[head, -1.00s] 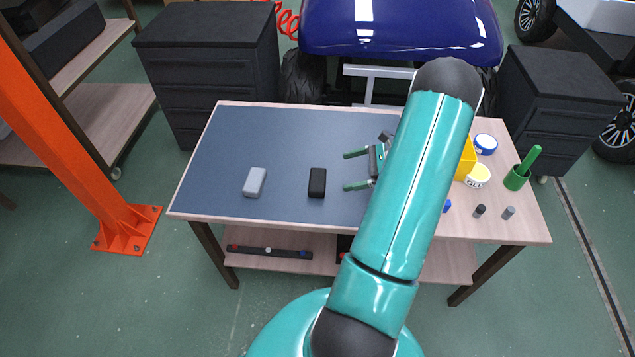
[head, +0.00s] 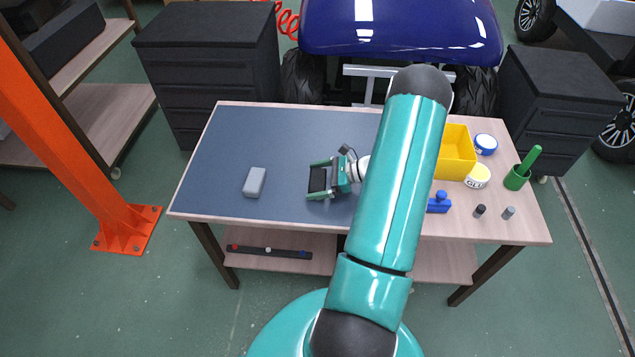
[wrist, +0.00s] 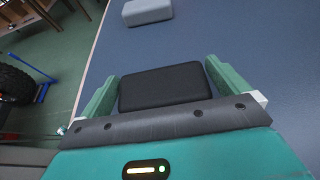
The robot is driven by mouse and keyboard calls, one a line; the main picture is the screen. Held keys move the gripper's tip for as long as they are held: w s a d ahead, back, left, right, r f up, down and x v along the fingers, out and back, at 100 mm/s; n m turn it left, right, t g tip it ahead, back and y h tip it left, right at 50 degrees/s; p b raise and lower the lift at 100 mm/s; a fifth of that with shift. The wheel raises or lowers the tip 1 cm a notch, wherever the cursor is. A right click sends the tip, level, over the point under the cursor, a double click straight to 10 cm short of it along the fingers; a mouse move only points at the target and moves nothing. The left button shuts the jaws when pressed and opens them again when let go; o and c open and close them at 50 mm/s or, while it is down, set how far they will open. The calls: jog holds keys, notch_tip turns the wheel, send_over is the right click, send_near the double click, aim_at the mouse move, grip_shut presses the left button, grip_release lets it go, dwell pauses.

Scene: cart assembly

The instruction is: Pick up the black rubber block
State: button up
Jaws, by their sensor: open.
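The black rubber block (head: 318,180) lies on the blue-grey mat (head: 230,145) on the table. My gripper (head: 321,179) is open, with its two green fingers on either side of the block. In the wrist view the black block (wrist: 164,87) sits between the fingers, with a small gap showing on the right and a narrower one on the left. I cannot tell from these views how close the fingertips are to the mat.
A light grey block (head: 254,182) lies to the left on the mat. The mat's left part is clear.

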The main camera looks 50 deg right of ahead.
jog(key=shift+x, duration=0.85)
jog(key=c, duration=0.8)
jog(key=shift+o, duration=0.2)
jog(key=shift+r, duration=0.15)
